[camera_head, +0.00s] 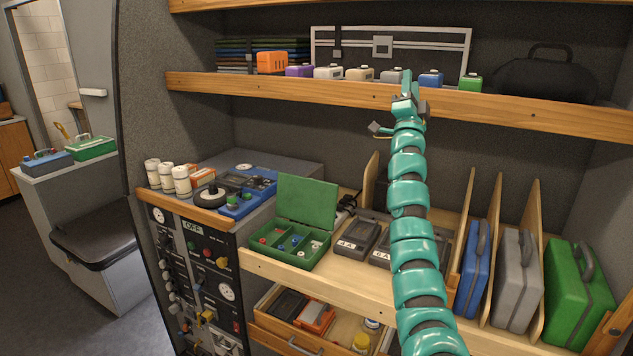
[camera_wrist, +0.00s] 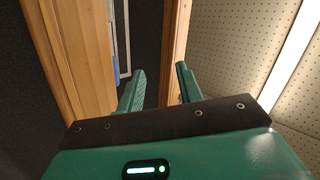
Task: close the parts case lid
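The green parts case (camera_head: 277,255) stands on the wooden counter left of centre in the head view. Its lid (camera_head: 307,200) is open and stands up at the back, tilted slightly. Small red, blue and white parts show in its compartments. My gripper (camera_head: 405,88) is raised high, in front of the upper shelf's edge, above and to the right of the case and apart from it. In the wrist view my gripper (camera_wrist: 160,72) has its two fingers apart with nothing between them. The case is not in the wrist view.
The upper shelf (camera_head: 290,88) holds several small coloured boxes and a black bag (camera_head: 543,75). Dark devices (camera_head: 356,240) sit right of the case. A blue case (camera_head: 474,270) and others stand between dividers. An open drawer (camera_head: 300,345) juts out below.

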